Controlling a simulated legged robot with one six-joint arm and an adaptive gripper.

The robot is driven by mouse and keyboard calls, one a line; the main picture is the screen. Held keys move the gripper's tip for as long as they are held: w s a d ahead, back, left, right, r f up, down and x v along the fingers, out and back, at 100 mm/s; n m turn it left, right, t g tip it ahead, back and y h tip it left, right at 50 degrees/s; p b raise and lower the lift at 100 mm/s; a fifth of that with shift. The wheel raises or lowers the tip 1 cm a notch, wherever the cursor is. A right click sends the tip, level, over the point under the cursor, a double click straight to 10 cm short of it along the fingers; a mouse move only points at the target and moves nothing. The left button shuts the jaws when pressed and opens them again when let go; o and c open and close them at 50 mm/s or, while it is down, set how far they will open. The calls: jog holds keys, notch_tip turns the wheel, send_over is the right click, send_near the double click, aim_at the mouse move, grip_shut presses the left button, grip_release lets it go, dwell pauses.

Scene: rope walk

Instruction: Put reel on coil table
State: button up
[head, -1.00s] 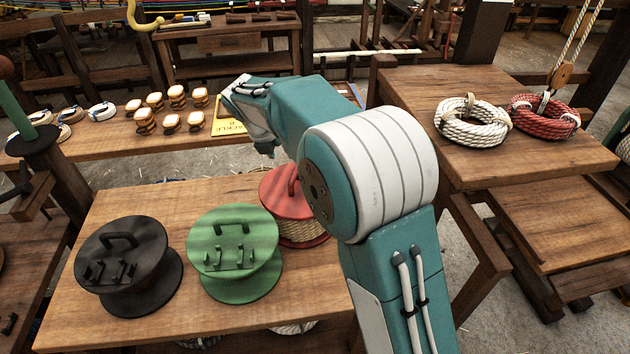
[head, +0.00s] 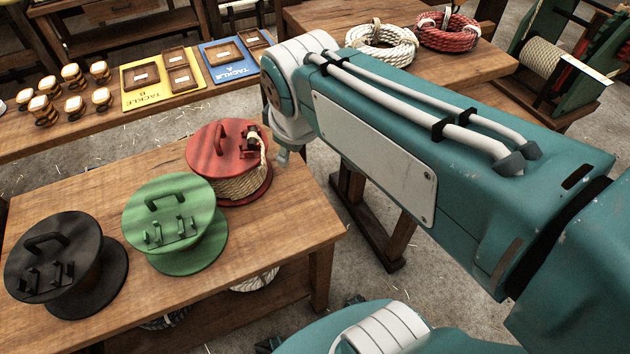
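Three reels stand upright on a wooden table (head: 95,178) in the head view: a black one (head: 62,250), a green one (head: 180,215) and a red one (head: 222,150) wound with pale rope. Each has a handle on its top disc. The task does not say which reel is meant. A wooden table at the back (head: 330,18) bears a white rope coil (head: 380,45) and a red rope coil (head: 447,30); it looks like the coil table. My arm reaches in from the right. Its end (head: 284,157), just right of the red reel, is mostly hidden, so its fingers cannot be made out.
A bench behind the reels holds several small blocks (head: 72,82), a yellow tackle mat (head: 150,96) and a blue tackle mat (head: 228,62) with small trays. A green-framed rope winder (head: 560,60) stands at the far right. Straw-strewn floor shows between the tables.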

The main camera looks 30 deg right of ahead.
jog(key=s+f+m, duration=0.3)
jog(key=s+m, duration=0.4)
jog(key=shift+s+d+t+y, duration=0.3)
jog(key=shift+s+d+t, duration=0.05)
jog(key=shift+d+t, duration=0.05)
jog(key=shift+r, duration=0.1)
dwell(0.5)
